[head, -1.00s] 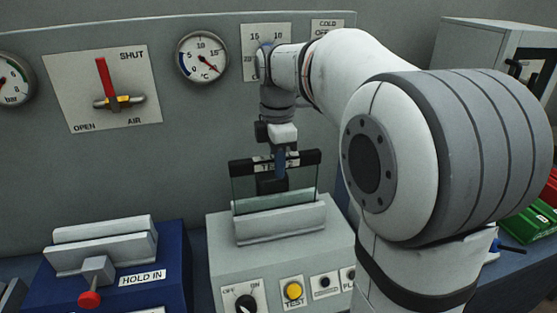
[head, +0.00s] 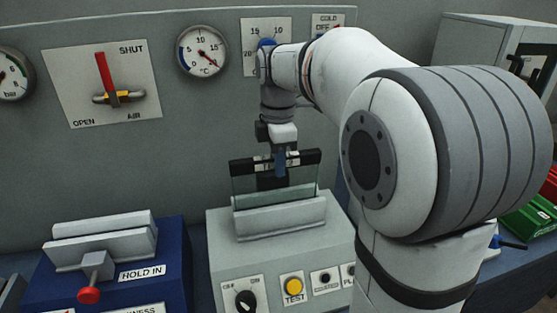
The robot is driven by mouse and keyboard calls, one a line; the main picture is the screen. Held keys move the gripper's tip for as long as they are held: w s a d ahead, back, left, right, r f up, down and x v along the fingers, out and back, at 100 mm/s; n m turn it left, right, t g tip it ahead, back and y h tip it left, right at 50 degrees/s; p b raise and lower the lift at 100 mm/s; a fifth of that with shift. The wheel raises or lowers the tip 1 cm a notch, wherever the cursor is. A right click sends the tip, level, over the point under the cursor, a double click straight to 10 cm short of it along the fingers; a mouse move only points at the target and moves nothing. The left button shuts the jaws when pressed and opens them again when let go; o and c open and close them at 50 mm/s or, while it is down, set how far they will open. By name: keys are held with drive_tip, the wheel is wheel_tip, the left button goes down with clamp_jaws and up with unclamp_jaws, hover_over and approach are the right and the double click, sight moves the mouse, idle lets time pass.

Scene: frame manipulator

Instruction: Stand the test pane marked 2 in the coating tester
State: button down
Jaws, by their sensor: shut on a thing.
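The test pane (head: 250,187) is a clear glass sheet with a black bar along its top. Its label is partly covered by my gripper, but a 2 seems to show. The pane stands upright with its lower edge in the slot between the pale jaws (head: 282,218) of the coating tester (head: 226,262). Whether it rests on the slot's bottom is hidden. My gripper (head: 281,162) is shut on the pane's top bar, pointing down from above.
A blue unit (head: 172,258) marked HOLD IN, with a red-knobbed clamp (head: 89,295), stands at left. The tester's front has a black OFF/ON knob (head: 246,300) and a yellow TEST button (head: 294,286). A gauge panel (head: 210,120) rises behind. Green bins (head: 530,220) sit at right.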

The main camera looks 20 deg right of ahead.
drive_tip(key=c, duration=1.2)
unclamp_jaws()
drive_tip(key=shift+f, duration=0.1)
